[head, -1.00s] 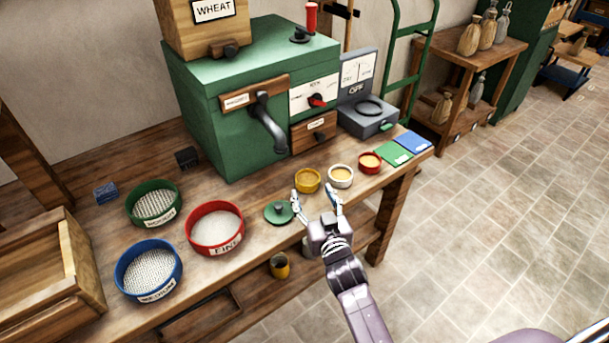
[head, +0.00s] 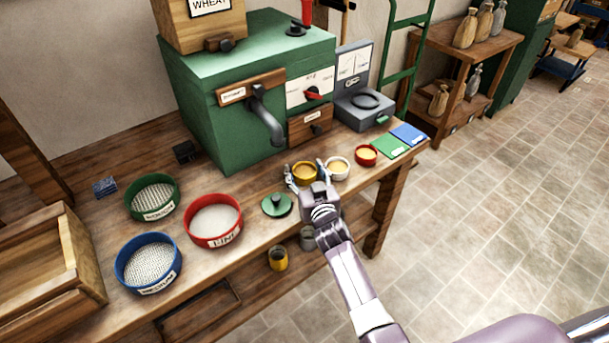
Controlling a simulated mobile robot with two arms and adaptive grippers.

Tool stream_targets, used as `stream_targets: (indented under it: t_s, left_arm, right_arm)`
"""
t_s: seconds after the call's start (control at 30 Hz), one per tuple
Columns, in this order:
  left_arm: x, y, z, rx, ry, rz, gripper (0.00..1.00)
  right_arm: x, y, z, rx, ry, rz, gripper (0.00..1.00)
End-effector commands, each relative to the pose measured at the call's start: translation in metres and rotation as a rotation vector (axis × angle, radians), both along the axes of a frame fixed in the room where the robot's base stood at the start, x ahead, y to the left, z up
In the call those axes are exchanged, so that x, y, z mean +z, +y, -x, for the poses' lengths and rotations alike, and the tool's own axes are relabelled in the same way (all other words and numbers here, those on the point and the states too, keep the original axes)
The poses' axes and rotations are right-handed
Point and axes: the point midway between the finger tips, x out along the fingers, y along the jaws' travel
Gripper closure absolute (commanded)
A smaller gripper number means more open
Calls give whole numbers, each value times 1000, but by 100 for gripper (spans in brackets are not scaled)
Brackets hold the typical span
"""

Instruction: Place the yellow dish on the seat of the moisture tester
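The yellow dish (head: 305,171) stands on the wooden bench in front of the green mill, with tan contents. My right gripper (head: 306,177) is down at the dish with one finger on each side. The fingers look spread about the dish's width; firm contact is too small to see. The moisture tester (head: 357,88) is the grey machine with an upright dial panel, right of the mill. Its round, dark-ringed seat (head: 366,101) is empty. My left gripper is out of view.
A white dish (head: 338,168) stands close beside my right finger, and a red dish (head: 366,155) further right. Green (head: 389,146) and blue (head: 409,134) cards lie near the tester. A green lid (head: 277,205) and several sieves are to the left.

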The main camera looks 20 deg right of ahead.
Motion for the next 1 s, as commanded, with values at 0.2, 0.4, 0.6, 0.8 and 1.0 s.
stream_targets:
  t_s: [0.2,0.4,0.6,0.8,1.0]
  left_arm:
    - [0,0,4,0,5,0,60]
    - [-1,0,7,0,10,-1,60]
    - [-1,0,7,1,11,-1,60]
    - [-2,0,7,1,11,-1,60]
    - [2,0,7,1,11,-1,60]
  right_arm:
    - [0,0,0,0,0,0,69]
    - [0,0,0,0,-1,0,82]
    - [1,0,0,0,-1,0,82]
    - [8,-1,4,0,-2,0,82]
    - [45,-1,3,1,-6,0,82]
